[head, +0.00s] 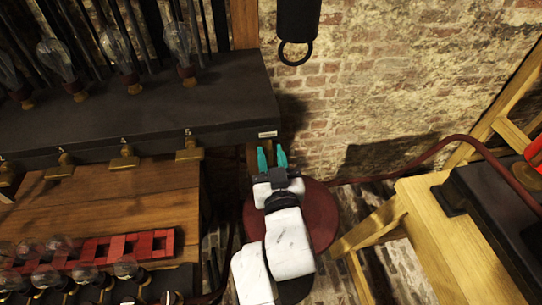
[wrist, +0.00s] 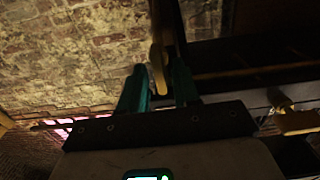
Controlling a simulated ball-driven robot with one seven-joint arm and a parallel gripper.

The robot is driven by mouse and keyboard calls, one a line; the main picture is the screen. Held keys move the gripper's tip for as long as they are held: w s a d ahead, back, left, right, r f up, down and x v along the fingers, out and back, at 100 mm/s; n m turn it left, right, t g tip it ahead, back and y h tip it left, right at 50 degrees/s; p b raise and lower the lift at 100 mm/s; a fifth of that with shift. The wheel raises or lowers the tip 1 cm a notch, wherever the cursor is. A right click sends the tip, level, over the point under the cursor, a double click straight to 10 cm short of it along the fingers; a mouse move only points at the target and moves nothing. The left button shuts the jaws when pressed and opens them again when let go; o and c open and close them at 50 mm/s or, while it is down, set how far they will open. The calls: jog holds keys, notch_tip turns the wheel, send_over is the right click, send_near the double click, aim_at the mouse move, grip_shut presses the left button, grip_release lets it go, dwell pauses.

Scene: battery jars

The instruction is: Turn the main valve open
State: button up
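My gripper (head: 272,158) has teal fingers and is just below the front edge of the dark bench, by its right corner. Its fingers are apart. In the wrist view, a yellowish, brass-like bar (wrist: 159,66) shows between the fingers of my gripper (wrist: 158,88). Whether it touches them, or is the main valve's handle, I cannot tell. No part is clearly marked as the main valve. Several brass taps line the bench front, one (head: 188,150) left of my gripper. A red part (head: 534,155) shows at the right edge, partly cut off.
The dark bench (head: 140,128) carries several glass bulbs. Below it, a wooden surface holds a red rack (head: 105,248). A wooden stand (head: 440,240) is at the right. A dark red hose (head: 400,168) crosses before the brick wall. A black cylinder with a ring (head: 296,45) hangs above.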

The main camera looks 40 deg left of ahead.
jog(key=shift+o, duration=0.3)
jog(key=shift+s, duration=0.1)
jog(key=b+v, duration=0.1)
jog(key=v, duration=0.9)
jog(key=shift+s+d+b, duration=0.25)
jog(key=shift+b, duration=0.1)
